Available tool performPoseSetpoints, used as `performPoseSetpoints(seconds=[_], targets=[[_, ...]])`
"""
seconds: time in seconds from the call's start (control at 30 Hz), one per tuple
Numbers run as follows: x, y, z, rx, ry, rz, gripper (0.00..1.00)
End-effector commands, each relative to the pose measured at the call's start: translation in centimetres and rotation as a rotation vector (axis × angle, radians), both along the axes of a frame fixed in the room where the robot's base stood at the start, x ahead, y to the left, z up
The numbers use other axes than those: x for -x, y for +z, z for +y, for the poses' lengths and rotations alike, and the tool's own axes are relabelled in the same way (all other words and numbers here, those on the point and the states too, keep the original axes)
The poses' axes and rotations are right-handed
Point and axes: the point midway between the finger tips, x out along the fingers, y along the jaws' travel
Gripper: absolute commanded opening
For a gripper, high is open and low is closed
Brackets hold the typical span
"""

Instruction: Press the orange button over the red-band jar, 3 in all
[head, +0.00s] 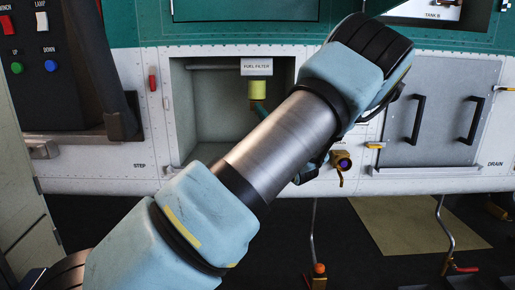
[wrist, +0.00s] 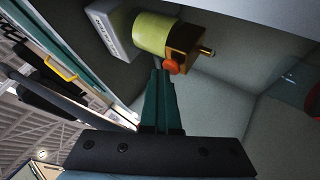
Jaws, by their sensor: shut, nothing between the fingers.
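The orange button (wrist: 172,66) is a small round knob on a brass block (wrist: 187,45) under the yellow-green filter body (wrist: 152,33). The filter body (head: 257,90) also shows in the head view, hanging in the grey recess. My gripper (wrist: 161,73) is shut and empty. Its teal fingertips are right beside the button; I cannot tell if they touch it. In the head view the fingers show just below the filter body, with my arm hiding the rest. A clear bluish object with a reddish patch (wrist: 312,100), possibly the red-band jar, is cut off at the right edge of the wrist view.
The recess (head: 208,110) has walls close around my gripper. The white FUEL FILTER label box (head: 256,66) sits above the filter and shows in the wrist view (wrist: 110,30). A grey door with black handles (head: 440,115) is to the right, a switch panel (head: 40,75) to the left.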

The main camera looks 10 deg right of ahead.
Motion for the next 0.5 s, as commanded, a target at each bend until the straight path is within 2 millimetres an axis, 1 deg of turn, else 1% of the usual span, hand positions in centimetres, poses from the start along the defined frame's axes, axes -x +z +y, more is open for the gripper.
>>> performPoseSetpoints(seconds=[0.5], targets=[[4.6, -0.2, 0.9, 0.002, 0.0, 0.0, 0.0]])
